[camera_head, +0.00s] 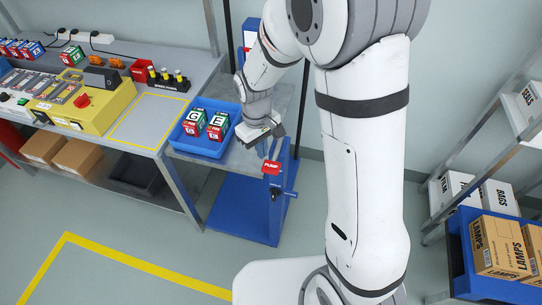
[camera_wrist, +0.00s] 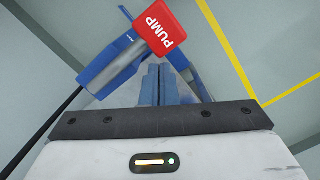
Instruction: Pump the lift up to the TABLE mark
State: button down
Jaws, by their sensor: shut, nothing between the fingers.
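The lift is a blue frame with a blue column (camera_head: 282,195) at the right end of the workbench, and its blue base (camera_head: 236,212) is on the floor. Its red pump pad (camera_head: 271,167), lettered PUMP, sticks out at the column's front; the wrist view shows it at the top (camera_wrist: 160,27). My gripper (camera_head: 265,150) is shut and empty, just behind and above the pad in the head view. In the wrist view its blue fingers (camera_wrist: 155,82) are together, below the pad and apart from it in the picture; contact is unclear. I cannot make out a TABLE mark.
A yellow control box (camera_head: 85,115) is on the bench. Shelves with cartons (camera_head: 497,248) stand at the right. The front floor is clear.

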notch_tip(320, 180, up, 8)
jog(key=shift+w+a+b, duration=0.25)
jog(key=shift+w+b, duration=0.05)
dwell(0.3)
jog(key=shift+f, duration=0.1)
dwell(0.6)
jog(key=s+d+r+m+t, duration=0.2)
jog(key=s+d+r+m, duration=0.1)
jog(key=s+d, duration=0.4)
jog(key=s+d+r+m+t, duration=0.2)
jog(key=s+d+r+m, duration=0.2)
jog(key=s+d, duration=0.3)
jog(key=shift+s+r+y, duration=0.4)
jog(key=shift+s+r, duration=0.15)
jog(key=shift+r, duration=0.15)
